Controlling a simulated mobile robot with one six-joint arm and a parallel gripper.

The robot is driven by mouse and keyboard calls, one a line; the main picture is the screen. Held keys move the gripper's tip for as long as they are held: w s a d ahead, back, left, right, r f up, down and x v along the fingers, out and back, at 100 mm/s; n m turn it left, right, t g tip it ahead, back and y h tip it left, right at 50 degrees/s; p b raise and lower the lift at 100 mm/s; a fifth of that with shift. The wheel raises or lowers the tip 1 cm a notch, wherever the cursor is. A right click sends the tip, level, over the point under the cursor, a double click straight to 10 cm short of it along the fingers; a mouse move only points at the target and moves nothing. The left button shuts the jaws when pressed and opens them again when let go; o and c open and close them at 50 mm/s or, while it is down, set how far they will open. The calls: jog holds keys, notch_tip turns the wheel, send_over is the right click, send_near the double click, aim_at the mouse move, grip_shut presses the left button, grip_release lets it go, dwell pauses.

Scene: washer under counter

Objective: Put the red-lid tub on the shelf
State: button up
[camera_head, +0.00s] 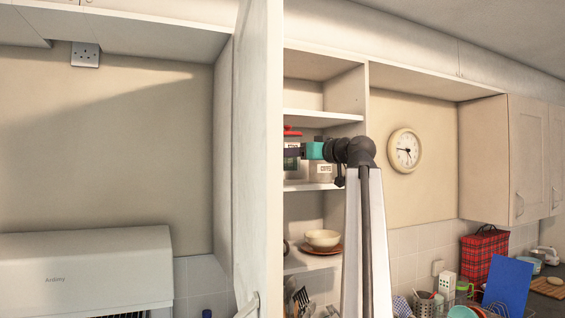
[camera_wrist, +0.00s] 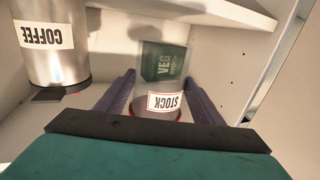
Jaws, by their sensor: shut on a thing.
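The red-lid tub (camera_head: 292,158) is in the open shelf unit in the head view, its left side cut off by a pale upright panel. In the wrist view the tub (camera_wrist: 160,75) appears upside down, with a "STOCK" label and a green "VEG STOCK" print. My gripper (camera_wrist: 158,85) is shut on it, one dark finger on each side. The teal gripper body (camera_head: 314,150) shows in the head view at the tub's right. The tub is just above or on the middle shelf (camera_head: 310,187); I cannot tell if its base touches.
A metal "COFFEE" canister (camera_wrist: 52,45) stands beside the tub; it also shows in the head view (camera_head: 322,172). Another shelf board (camera_head: 325,117) is above. Bowls (camera_head: 322,238) sit on the lower shelf. The pale upright panel (camera_head: 260,150) stands close at the left.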

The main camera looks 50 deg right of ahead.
jog(key=shift+w+d+f+p, duration=0.1)
jog(key=shift+w+p, duration=0.25)
jog(key=shift+w, duration=0.85)
jog(key=shift+w+d+p, duration=0.1)
jog(key=shift+w+p, duration=0.2)
jog(key=shift+w, duration=0.85)
jog(key=shift+f, duration=0.1)
jog(key=shift+a+f+p, duration=0.1)
jog(key=shift+f+p, duration=0.85)
jog(key=shift+f, duration=0.7)
jog(key=shift+f, duration=0.15)
jog(key=o, duration=1.6)
jog(key=s+b, duration=0.1)
jog(key=s, duration=0.3)
jog(key=s+b, duration=0.2)
jog(key=s, duration=0.2)
jog(key=s+a+b, duration=0.1)
jog(key=s+b, duration=0.1)
jog(key=s, duration=0.2)
